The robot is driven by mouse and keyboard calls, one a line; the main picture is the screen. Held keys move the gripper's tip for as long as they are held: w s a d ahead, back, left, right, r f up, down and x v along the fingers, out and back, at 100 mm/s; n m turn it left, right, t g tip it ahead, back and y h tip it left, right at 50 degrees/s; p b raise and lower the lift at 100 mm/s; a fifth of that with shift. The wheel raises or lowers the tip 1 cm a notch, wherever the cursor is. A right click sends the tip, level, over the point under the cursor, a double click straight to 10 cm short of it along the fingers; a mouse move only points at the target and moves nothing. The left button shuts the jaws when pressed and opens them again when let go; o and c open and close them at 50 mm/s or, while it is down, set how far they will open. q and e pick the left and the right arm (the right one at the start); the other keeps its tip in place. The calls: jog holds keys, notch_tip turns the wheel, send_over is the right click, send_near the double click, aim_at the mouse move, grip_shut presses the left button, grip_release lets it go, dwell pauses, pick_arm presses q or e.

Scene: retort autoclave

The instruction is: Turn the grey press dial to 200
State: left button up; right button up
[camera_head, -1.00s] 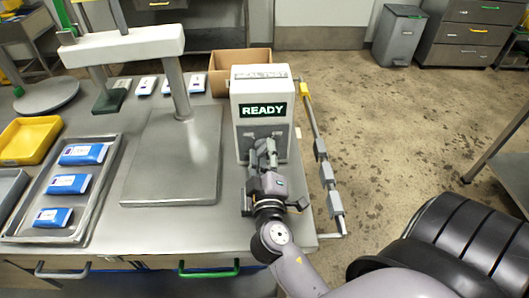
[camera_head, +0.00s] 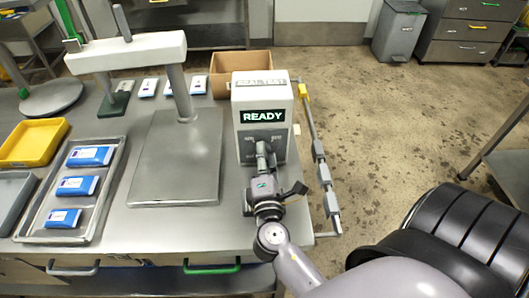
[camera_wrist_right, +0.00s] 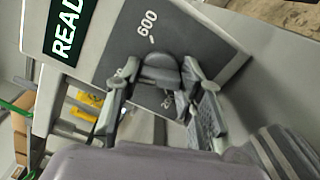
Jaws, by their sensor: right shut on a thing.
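The white tester box (camera_head: 263,103) stands at the right end of the steel bench, with a lit READY screen (camera_head: 263,116). My left gripper is not in view.
A grey press stand with a flat plate (camera_head: 175,165) is left of the box. A metal tray (camera_head: 103,190) holds blue packs. A yellow tray (camera_head: 32,142) is farther left, and a cardboard box (camera_head: 240,70) is behind. A rail with grey blocks (camera_head: 318,150) runs along the bench's right edge.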

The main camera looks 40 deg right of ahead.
jog(key=n+p, duration=0.3)
jog(key=n, duration=0.3)
jog(key=shift+a+r+p, duration=0.1)
jog(key=shift+r+p, duration=0.05)
jog(key=shift+p, duration=0.25)
jog(key=n+p, duration=0.3)
jog(key=n, duration=0.3)
jog(key=shift+p, duration=0.4)
jog(key=n+p, duration=0.4)
jog(key=n, duration=0.2)
jog(key=shift+p, duration=0.3)
jog(key=n+p, duration=0.2)
jog(key=n, duration=0.1)
jog(key=shift+f+n+p, duration=0.25)
jog(key=shift+n+p, duration=0.4)
jog(key=shift+n, duration=0.45)
jog(key=o, duration=1.2)
jog(key=shift+c, duration=0.2)
jog(key=shift+r, duration=0.1)
